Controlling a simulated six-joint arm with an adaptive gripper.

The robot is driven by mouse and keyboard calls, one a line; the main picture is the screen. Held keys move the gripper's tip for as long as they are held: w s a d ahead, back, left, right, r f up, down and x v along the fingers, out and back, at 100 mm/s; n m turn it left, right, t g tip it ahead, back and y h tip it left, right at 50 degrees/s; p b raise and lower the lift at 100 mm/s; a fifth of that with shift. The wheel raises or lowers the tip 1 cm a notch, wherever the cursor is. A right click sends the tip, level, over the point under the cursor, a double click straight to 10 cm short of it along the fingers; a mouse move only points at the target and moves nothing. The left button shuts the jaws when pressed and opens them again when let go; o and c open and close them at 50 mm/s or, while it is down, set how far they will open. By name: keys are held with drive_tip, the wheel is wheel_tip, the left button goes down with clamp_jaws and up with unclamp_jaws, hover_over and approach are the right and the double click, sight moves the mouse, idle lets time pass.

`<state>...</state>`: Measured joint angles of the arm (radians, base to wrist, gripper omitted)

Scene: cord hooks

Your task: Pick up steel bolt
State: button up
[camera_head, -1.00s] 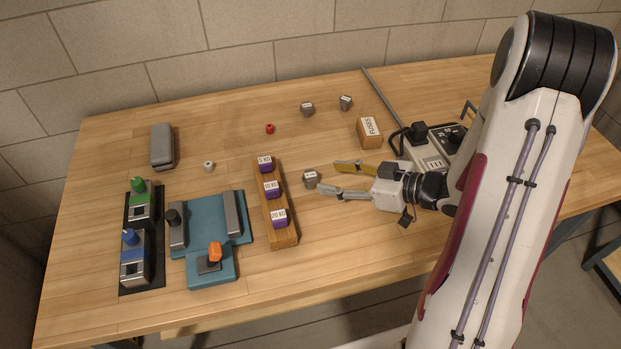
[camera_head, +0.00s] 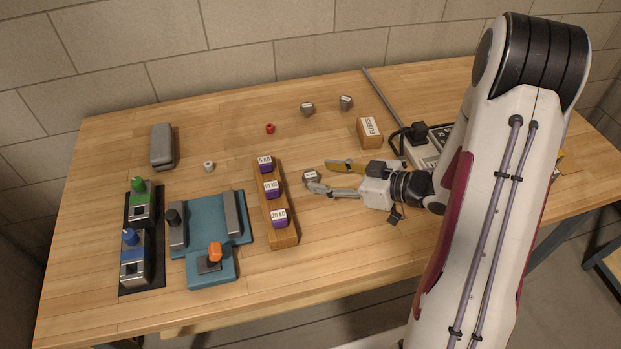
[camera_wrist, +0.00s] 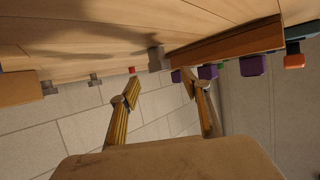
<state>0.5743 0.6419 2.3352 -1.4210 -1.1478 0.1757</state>
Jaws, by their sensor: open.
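A steel bolt (camera_head: 310,176) with a grey head and a light label on top stands on the table just right of the wooden strip. My gripper (camera_head: 322,176) is open low over the table, one finger on each side of the space at the bolt. In the wrist view the bolt (camera_wrist: 155,58) shows ahead, between the two spread fingers (camera_wrist: 160,84). I cannot tell whether a finger touches it. Two similar grey bolts (camera_head: 307,108) (camera_head: 346,102) stand farther back.
The wooden strip with purple labelled blocks (camera_head: 285,238) lies close left of my gripper. A fuses box (camera_head: 369,132) and a power unit (camera_head: 424,150) stand behind it to the right. A blue fixture (camera_head: 205,215) is farther left. The table between the strip and back bolts is mostly clear.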

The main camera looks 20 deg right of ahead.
sight(311, 175)
drive_tip(key=shift+a, duration=0.1)
drive_tip(key=shift+x, duration=2.5)
drive_tip(key=shift+f, duration=0.15)
drive_tip(key=c, duration=1.2)
